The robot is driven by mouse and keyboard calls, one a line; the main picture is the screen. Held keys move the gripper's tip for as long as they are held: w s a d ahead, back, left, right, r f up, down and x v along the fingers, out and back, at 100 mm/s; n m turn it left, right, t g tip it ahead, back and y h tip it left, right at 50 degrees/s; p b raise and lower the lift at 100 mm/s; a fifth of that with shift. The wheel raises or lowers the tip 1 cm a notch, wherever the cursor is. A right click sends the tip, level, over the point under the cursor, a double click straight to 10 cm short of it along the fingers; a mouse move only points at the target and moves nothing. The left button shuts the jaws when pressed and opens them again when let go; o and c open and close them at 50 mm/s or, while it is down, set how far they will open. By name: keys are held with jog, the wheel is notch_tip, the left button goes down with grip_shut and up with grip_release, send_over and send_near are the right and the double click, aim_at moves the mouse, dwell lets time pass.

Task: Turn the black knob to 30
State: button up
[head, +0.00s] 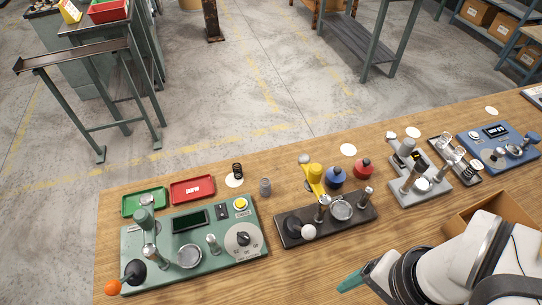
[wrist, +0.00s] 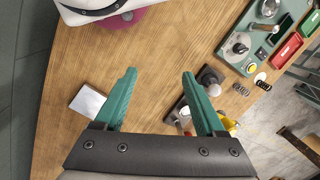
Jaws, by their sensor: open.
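The black knob (head: 243,239) sits on a pale round dial on the right part of the green spring coiler panel (head: 215,257). The number it points to is too small to read. In the wrist view the knob (wrist: 239,48) shows at the upper right on its dial. My gripper (wrist: 160,75) is open and empty, with its two green fingers spread above the wooden table. In the head view a green fingertip (head: 350,281) shows at the lower right, well apart from the knob. The other finger is hidden there.
A black station (head: 290,231) with a lever and cups stands between my gripper and the coiler. Green (head: 145,201) and red (head: 192,189) trays lie behind the coiler. A dark spring (head: 238,169) stands nearby. A cardboard box (head: 490,207) is beside my arm. The table's front middle is clear.

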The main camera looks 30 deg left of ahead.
jog(key=w+a+n, duration=0.4)
jog(key=n, duration=0.1)
jog(key=n+h, duration=0.2)
jog(key=n, duration=1.5)
send_over(243, 235)
notch_tip(243, 235, down, 5)
notch_tip(243, 235, down, 14)
jog(key=shift+f, duration=0.6)
jog(key=shift+c, duration=0.2)
grip_shut()
